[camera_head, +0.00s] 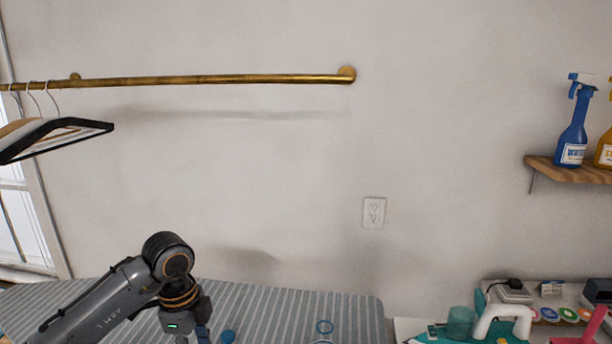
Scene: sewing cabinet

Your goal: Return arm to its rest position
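My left arm comes in from the lower left over a striped grey-blue surface (290,300). Its wrist bends downward, and my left gripper (188,338) is at the bottom edge of the view. The fingertips are cut off by the frame, so I cannot see whether they are open, shut or holding anything. My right arm and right gripper are not in view.
A brass rail (220,79) with several hangers (60,130) crosses the wall. A blue spray bottle (573,130) stands on a wooden shelf (570,170). A white-handled iron (500,318) is at lower right.

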